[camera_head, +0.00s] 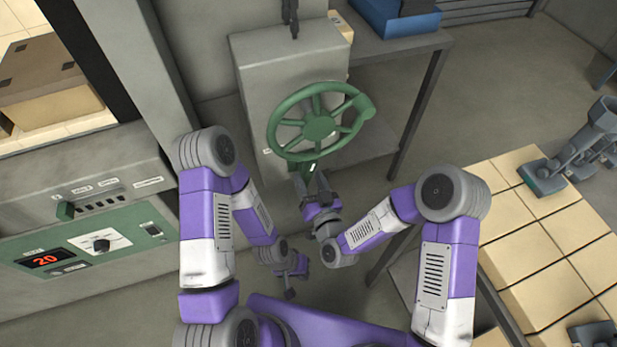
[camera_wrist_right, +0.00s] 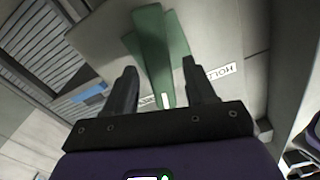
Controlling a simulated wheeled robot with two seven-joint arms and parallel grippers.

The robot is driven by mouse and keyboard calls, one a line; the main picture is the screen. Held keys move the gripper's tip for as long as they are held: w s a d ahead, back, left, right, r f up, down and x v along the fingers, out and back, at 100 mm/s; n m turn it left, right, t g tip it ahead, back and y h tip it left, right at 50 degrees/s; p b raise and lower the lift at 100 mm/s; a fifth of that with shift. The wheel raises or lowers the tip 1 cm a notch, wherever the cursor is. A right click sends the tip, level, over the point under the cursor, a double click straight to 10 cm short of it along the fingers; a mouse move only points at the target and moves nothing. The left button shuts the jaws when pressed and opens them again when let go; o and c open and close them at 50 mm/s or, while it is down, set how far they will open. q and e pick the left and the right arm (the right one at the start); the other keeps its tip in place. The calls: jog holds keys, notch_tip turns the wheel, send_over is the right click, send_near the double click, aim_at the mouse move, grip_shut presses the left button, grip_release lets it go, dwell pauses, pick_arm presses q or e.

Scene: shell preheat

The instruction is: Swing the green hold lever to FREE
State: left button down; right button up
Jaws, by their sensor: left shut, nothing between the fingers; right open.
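The green lever (camera_wrist_right: 152,45) shows in the right wrist view as a flat bar with a small white mark near its lower end. In the head view it is the small green piece (camera_head: 313,167) below the green handwheel (camera_head: 318,126). My right gripper (camera_head: 309,181) is open just below it. In the right wrist view the right fingers (camera_wrist_right: 158,76) stand on either side of the lever's lower end; contact is not clear. A white label (camera_wrist_right: 218,72) is beside the right finger, its text turned over and partly hidden. My left gripper (camera_head: 290,291) is shut and empty, low and away from the lever.
A grey cabinet (camera_head: 258,80) carries the handwheel. At left is a control panel (camera_head: 110,240) with a red "20" display. A table of tan blocks (camera_head: 550,240) stands at right. A bench with a blue bin (camera_head: 410,22) is behind.

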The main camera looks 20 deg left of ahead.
jog(key=shift+x, duration=0.75)
jog(key=c, duration=1)
jog(key=shift+o, duration=0.2)
jog(key=shift+f+m+b, duration=0.2)
jog(key=shift+m+b, duration=0.5)
jog(key=shift+b, duration=0.1)
jog(key=shift+r+m+b, duration=0.1)
jog(key=shift+m+b, duration=0.45)
jog(key=shift+m, duration=0.25)
jog(key=o, duration=1)
jog(key=shift+c, duration=0.2)
